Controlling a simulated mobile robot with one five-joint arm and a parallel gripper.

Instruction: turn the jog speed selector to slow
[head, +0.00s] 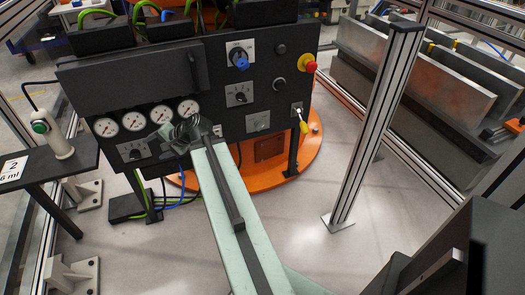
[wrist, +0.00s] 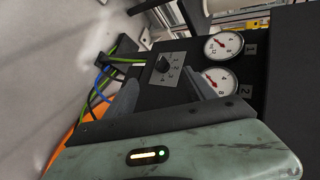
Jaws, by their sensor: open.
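The black control panel (head: 215,75) carries several selectors; their labels are too small to read, so I cannot tell which one is the jog speed selector. A blue knob (head: 240,59) on a light plate sits at upper middle, with a black selector (head: 238,96) below it. Another black selector (head: 135,153) sits below the gauges at lower left. In the wrist view a black selector (wrist: 163,64) on a grey numbered plate shows beyond my gripper (wrist: 165,90). My gripper (head: 186,132) is open and empty in front of the panel's lower part, apart from that selector.
Several round gauges (head: 134,121) line the panel's lower left. A red stop button (head: 310,67) and a yellow-tagged key (head: 303,124) are at its right. A metal post (head: 375,125) stands right; a small table (head: 60,165) with a white handheld device (head: 53,135) stands left.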

